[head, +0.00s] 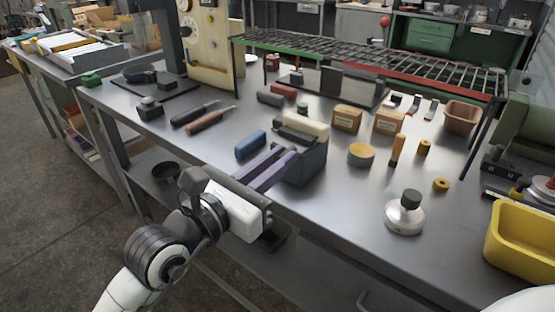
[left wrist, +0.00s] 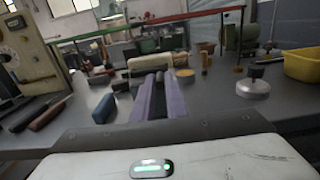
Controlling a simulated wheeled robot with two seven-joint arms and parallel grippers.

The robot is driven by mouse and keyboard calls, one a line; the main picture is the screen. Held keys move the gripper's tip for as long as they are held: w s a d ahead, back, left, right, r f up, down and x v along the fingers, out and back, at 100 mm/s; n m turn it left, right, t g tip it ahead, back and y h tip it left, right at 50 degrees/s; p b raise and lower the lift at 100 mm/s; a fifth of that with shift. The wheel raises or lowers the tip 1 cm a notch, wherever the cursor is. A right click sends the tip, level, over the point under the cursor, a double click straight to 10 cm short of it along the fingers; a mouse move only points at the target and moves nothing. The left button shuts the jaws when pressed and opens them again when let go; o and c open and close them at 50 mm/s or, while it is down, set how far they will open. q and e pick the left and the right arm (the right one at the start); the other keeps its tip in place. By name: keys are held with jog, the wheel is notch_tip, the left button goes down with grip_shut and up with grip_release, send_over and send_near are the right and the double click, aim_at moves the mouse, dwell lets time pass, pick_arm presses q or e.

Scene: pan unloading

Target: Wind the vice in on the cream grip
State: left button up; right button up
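The dark grey vice (head: 308,165) stands near the front edge of the steel bench. The cream grip (head: 306,123) lies along its top, at the jaws; it also shows in the left wrist view (left wrist: 150,62). Whether the jaws touch it I cannot tell. My left gripper (head: 289,151) reaches in from the front left, its two purple fingers at the near side of the vice, below the cream grip. The vice's handle is not clearly visible. My right gripper is out of view.
A blue grip (head: 251,144) lies left of the vice. Two cardboard boxes (head: 347,118) and a yellow-topped round tin (head: 361,155) stand to its right. A metal flask with a black cap (head: 405,213) and a yellow bin (head: 524,240) are at the right. A wire rack (head: 370,58) spans the back.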

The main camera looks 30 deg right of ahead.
pick_arm(q)
grip_shut()
jog(key=shift+s+f, duration=0.1)
